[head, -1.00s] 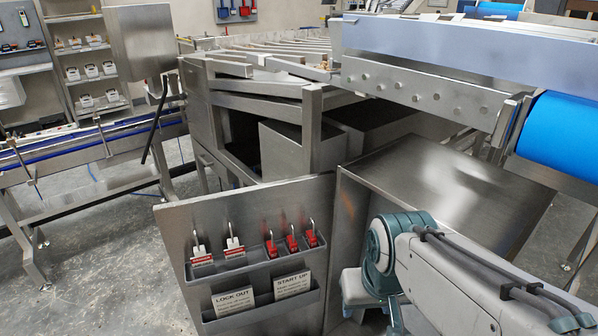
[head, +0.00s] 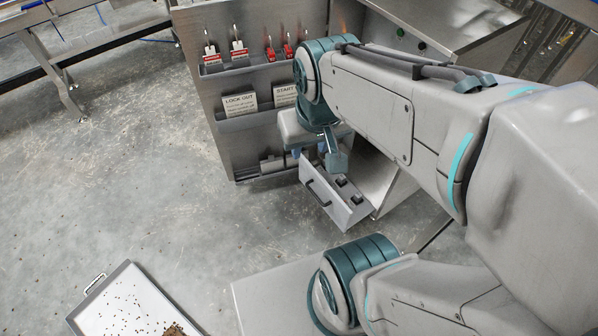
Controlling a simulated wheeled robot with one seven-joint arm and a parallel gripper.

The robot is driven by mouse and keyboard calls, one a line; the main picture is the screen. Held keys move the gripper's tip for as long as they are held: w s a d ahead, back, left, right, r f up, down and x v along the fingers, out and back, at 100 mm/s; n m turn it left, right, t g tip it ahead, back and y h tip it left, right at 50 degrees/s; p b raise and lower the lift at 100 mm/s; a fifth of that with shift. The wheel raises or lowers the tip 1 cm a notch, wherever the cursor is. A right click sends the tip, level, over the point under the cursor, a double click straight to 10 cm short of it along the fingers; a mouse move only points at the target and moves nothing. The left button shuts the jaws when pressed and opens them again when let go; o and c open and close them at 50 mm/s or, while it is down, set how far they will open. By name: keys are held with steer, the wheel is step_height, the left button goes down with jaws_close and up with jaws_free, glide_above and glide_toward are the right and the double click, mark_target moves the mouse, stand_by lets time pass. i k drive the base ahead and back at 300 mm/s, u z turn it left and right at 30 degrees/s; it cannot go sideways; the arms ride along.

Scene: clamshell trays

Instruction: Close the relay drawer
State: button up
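The relay drawer (head: 338,209) stands pulled out, low down in the steel cabinet (head: 220,140). It has a grey front with a dark bar handle (head: 318,192), and a few small dark relay blocks (head: 342,181) show inside. My gripper (head: 318,156) hangs over the far-left part of the drawer, close to its front panel. The wrist and arm cover part of the drawer and cabinet. I cannot tell whether the gripper touches the drawer, and its finger opening is not clear.
The cabinet's door panel carries red and white padlocks (head: 238,50) and a rack with lockout cards (head: 240,104). A white tray (head: 118,300) with brown crumbs lies at lower left. A conveyor (head: 75,40) stands at upper left. The floor left of the drawer is clear.

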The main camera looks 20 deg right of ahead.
mark_target(316, 181)
steer(key=u, duration=0.25)
steer(key=k, duration=0.5)
steer(key=z, duration=0.6)
steer(key=i, duration=0.8)
steer(key=z, duration=0.65)
steer(key=k, duration=0.5)
steer(key=u, duration=0.9)
steer(key=i, duration=0.5)
steer(key=z, duration=0.05)
